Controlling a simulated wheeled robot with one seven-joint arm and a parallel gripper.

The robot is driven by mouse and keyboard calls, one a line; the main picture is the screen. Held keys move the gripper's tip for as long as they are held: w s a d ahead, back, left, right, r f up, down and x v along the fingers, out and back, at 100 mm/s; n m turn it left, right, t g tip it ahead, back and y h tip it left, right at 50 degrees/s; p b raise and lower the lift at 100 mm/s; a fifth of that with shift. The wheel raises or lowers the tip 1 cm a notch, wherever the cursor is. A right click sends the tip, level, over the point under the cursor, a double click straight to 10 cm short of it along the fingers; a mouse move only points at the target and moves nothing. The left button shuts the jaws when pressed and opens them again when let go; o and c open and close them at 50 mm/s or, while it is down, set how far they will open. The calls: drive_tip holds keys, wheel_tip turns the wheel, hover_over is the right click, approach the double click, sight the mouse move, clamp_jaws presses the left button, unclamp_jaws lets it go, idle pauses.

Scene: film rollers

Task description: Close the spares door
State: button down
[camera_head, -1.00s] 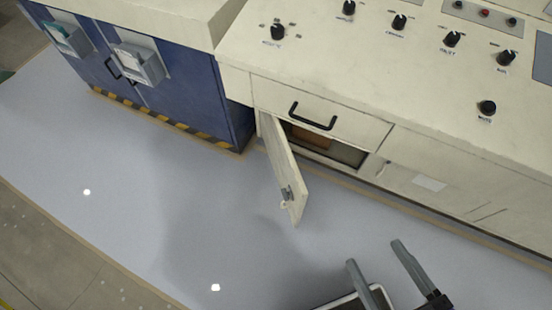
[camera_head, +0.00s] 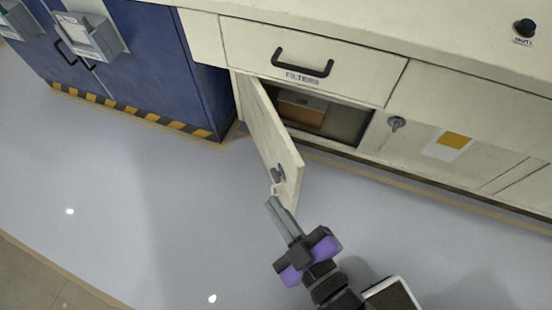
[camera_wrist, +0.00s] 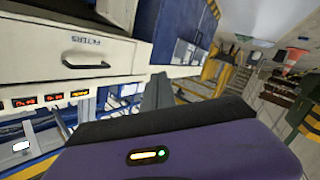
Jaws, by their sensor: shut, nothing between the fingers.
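The spares door (camera_head: 268,140) is a cream cabinet door hinged at its left side. It stands open, swung out from the compartment below the FILTERS drawer, with a small metal latch (camera_head: 278,175) near its free edge. My gripper (camera_head: 272,203) is shut and empty, its fingertips just below the latch at the door's free lower corner. I cannot tell whether they touch the door. In the wrist view, the dark fingers (camera_wrist: 157,93) show together ahead of the purple housing. I cannot make out the door clearly there.
The FILTERS drawer (camera_head: 302,62) with a black handle is closed above the opening. A brown box (camera_head: 302,108) sits inside the compartment. A round lock (camera_head: 396,123) is on the panel to the right. A blue cabinet (camera_head: 150,70) stands left. The grey floor in front is clear.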

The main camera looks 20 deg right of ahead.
drive_tip(key=w+a+f+n+t+h+b, duration=0.15)
drive_tip(key=w+f+n+h+b, duration=0.25)
drive_tip(key=w+f+n+b, duration=0.45)
drive_tip(key=w+d+h, duration=0.3)
drive_tip(key=w+d, duration=0.6)
drive_tip(key=w, duration=0.1)
drive_tip(key=shift+d+m, duration=0.35)
drive_tip(key=shift+d, duration=0.05)
drive_tip(key=shift+w+f+g, duration=0.1)
drive_tip(key=shift+g, duration=0.15)
